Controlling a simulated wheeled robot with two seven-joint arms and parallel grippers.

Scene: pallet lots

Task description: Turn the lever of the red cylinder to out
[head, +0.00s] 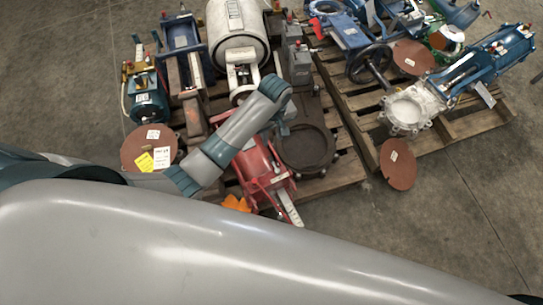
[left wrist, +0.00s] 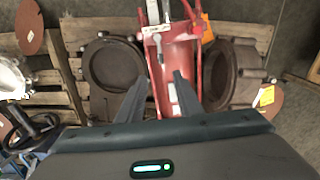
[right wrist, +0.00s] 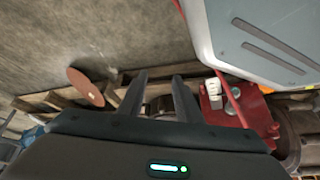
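The red cylinder (head: 262,172) lies on the near part of the left pallet, partly hidden behind my left arm. Its pale lever (head: 289,208) sticks out at the near end. In the left wrist view, the red cylinder (left wrist: 182,70) shows beyond the fingers, with the lever (left wrist: 156,55) along it. My left gripper (head: 284,128) is above the cylinder. Its fingers are apart and empty in the left wrist view (left wrist: 158,80). My right gripper (right wrist: 160,78) has its fingers apart with nothing between them. Red metal (right wrist: 245,110) shows to the right of them.
Several valves and actuators crowd the pallets, including a white drum-shaped one (head: 238,30) and a dark ring flange (head: 305,147). Brown discs lie at the left (head: 148,148) and right (head: 398,164). Bare concrete floor (head: 450,190) is free at the right. My grey arm fills the foreground.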

